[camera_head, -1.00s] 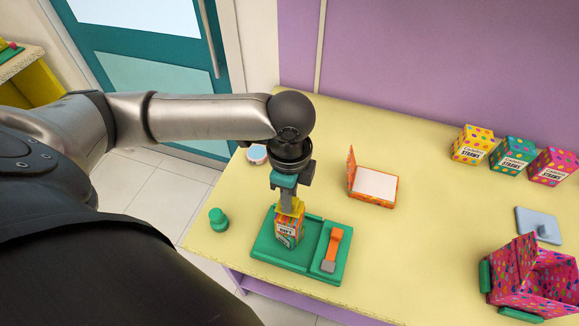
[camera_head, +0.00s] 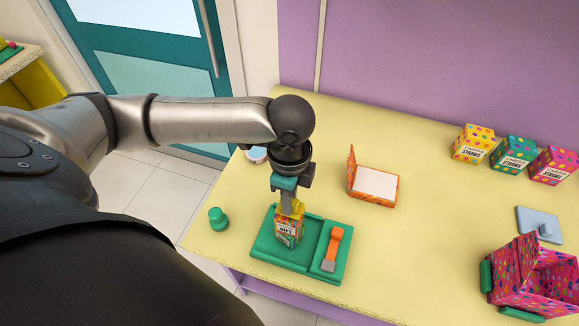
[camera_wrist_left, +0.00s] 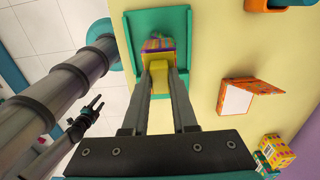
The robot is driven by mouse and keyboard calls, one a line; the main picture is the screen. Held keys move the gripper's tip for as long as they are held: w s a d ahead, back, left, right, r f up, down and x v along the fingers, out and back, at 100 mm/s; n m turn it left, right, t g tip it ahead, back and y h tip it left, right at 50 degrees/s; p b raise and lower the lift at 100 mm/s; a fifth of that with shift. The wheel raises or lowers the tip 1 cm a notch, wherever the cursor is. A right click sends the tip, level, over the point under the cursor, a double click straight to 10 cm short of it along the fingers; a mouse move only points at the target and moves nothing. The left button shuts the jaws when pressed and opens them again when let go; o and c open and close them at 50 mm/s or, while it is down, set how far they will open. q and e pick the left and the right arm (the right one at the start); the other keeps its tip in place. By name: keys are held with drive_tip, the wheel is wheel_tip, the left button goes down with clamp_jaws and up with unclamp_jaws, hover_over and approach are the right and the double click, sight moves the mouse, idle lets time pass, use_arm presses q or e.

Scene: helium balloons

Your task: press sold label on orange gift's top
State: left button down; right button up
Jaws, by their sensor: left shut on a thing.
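The orange gift (camera_head: 288,233) is a small patterned box with a "GIFT" label. It stands upright in the left part of the green tray (camera_head: 264,247). My left gripper (camera_head: 290,208) points down right over it, shut on a yellow piece (camera_head: 298,207) that looks like the sold label's holder. In the left wrist view the yellow piece (camera_wrist_left: 158,70) sits between the fingertips, over the gift's top (camera_wrist_left: 158,44). The label's face is hidden, and I cannot tell whether it touches the gift. My right gripper is not in the head view.
An orange-handled tool (camera_head: 333,243) lies in the tray's right part. A green knob (camera_head: 218,219) stands left. An open orange box (camera_head: 372,186) lies behind. Several straw boxes (camera_head: 516,155) and a pink open box (camera_head: 530,285) are at right.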

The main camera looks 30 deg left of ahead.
use_arm(q)
drive_tip(key=shift+f+b, duration=0.3)
drive_tip(key=shift+f, duration=0.4)
drive_tip(key=c, duration=0.6)
unclamp_jaws()
drive_tip(key=shift+r, duration=0.1)
wheel_tip(320, 180, up, 5)
drive_tip(key=p, duration=0.6)
drive_tip(key=shift+r, duration=1.45)
